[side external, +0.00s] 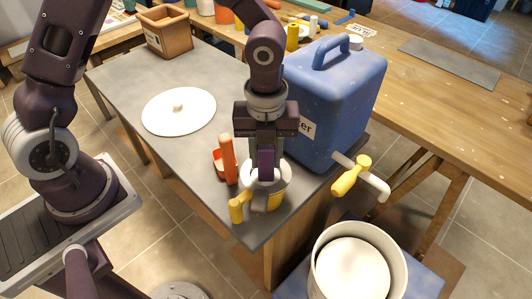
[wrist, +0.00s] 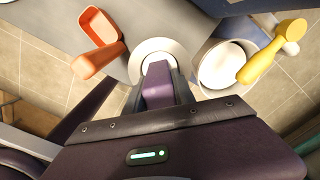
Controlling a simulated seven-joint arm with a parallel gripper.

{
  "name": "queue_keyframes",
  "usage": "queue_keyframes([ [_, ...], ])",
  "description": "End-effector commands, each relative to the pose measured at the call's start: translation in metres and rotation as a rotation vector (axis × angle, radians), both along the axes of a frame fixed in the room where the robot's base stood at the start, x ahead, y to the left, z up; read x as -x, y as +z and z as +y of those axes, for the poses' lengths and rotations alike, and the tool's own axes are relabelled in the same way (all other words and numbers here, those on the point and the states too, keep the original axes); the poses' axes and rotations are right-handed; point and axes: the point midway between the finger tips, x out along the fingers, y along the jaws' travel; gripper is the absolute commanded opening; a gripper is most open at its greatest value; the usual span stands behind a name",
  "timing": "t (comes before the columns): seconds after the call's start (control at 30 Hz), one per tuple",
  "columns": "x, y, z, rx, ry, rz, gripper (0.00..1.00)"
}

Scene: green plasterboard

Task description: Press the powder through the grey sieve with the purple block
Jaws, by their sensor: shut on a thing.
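My gripper (side external: 265,172) is shut on the purple block (side external: 266,163) and points down at the front end of the grey table. In the wrist view the purple block (wrist: 158,88) sits between the fingers. A pale round rim, which looks like the grey sieve (wrist: 142,54), shows around and behind the block's lower end. I cannot tell whether the block touches the mesh.
An orange scoop (side external: 228,160) lies just left of the cup. A blue water container (side external: 340,105) with a yellow tap (side external: 352,176) stands close on the right. A white bucket (side external: 320,260) stands lower right. A white disc (side external: 178,115) lies farther back.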

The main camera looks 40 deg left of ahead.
Motion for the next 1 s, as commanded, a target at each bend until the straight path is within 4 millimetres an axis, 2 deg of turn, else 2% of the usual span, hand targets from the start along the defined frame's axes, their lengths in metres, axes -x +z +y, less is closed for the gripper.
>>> queue_keyframes([
  [1.0,-0.0001,-0.0082,-0.0004,0.001,0.000,0.001,0.00],
])
